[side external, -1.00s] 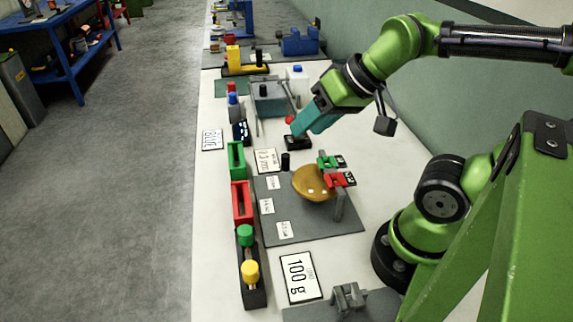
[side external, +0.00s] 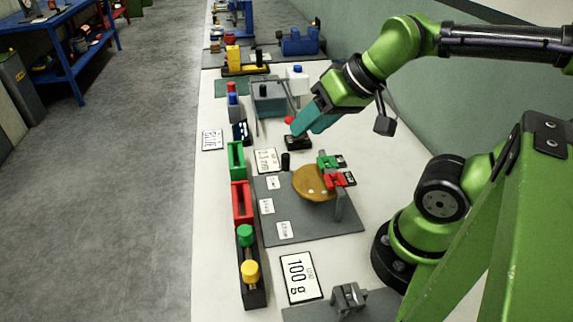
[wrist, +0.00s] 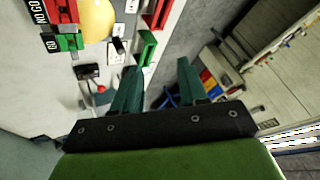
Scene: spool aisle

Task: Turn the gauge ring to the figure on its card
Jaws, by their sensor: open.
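A small black block (side external: 298,143), which may be the gauge, sits on the white bench just below my gripper (side external: 299,130) in the side view. I cannot make out a ring or its setting. The black block also shows in the wrist view (wrist: 88,72), left of my fingers. A white card (side external: 266,160) with a figure in mm, too blurred to read surely, lies to its left. My gripper's teal fingers are spread with nothing between them in the wrist view (wrist: 158,66). The fingertips hide part of the bench behind the block.
A short black post (side external: 285,161) stands near the card. A grey plate (side external: 310,228) carries an amber disc (side external: 312,183) and red and green GO/NO GO blocks. Red (side external: 242,203) and green (side external: 236,160) holders line the left edge. A red ball (side external: 289,120) is close to my fingers.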

